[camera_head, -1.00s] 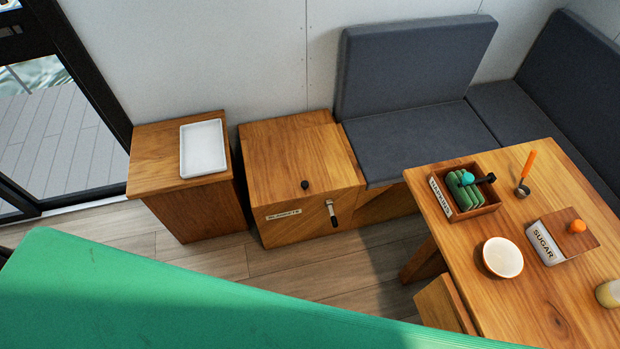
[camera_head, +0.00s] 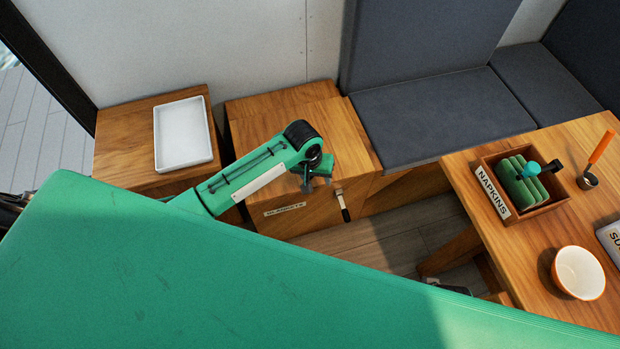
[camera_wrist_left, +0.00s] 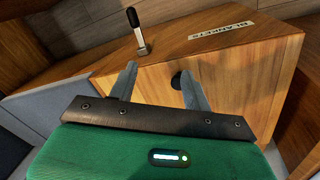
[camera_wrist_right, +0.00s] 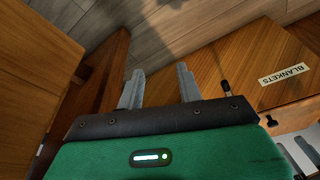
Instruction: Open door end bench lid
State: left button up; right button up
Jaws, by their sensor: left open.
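The wooden bench box (camera_head: 350,140) at the wall has a closed lid. Its front carries a blankets label (camera_head: 285,209) and a dark-handled latch (camera_head: 343,205). The latch also shows in the left wrist view (camera_wrist_left: 137,30), as does the label (camera_wrist_left: 222,31). My left gripper (camera_head: 318,181) is open above the lid. In the left wrist view its fingers (camera_wrist_left: 156,88) point at the lid, with the round black knob (camera_wrist_left: 177,80) by the right finger; contact is unclear. The arm hides the knob in the head view. My right gripper (camera_wrist_right: 160,88) is open and empty; the knob (camera_wrist_right: 269,121) is off to its right.
A wooden cabinet (camera_head: 125,130) with a white tray (camera_head: 183,133) stands left of the box. Grey cushions (camera_head: 430,115) lie to its right. The wooden table (camera_head: 520,240) at right holds a napkin box (camera_head: 525,190) and a bowl (camera_head: 579,272). Floor shows between table and box.

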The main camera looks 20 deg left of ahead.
pick_arm(q)
jog(key=w+a+r+n+g+y, duration=0.1)
jog(key=w+a+r+n+y, duration=0.1)
jog(key=w+a+r, duration=0.3)
jog(key=f+b, duration=0.1)
jog(key=f, duration=0.3)
jog(key=d+f+b, duration=0.1)
jog(key=f, duration=0.3)
jog(key=f+b, duration=0.1)
jog(key=f, duration=0.4)
jog(key=shift+w+d, duration=0.2)
jog(key=shift+w, duration=0.2)
jog(key=shift+f+b, duration=0.3)
jog(key=shift+f, duration=0.3)
pick_arm(e)
notch_tip(320, 180, up, 7)
jog(key=t, duration=0.1)
jog(key=shift+s, duration=0.45)
jog(key=shift+a, duration=0.1)
pick_arm(q)
grip_shut()
pick_arm(e)
jog(key=shift+r, duration=0.1)
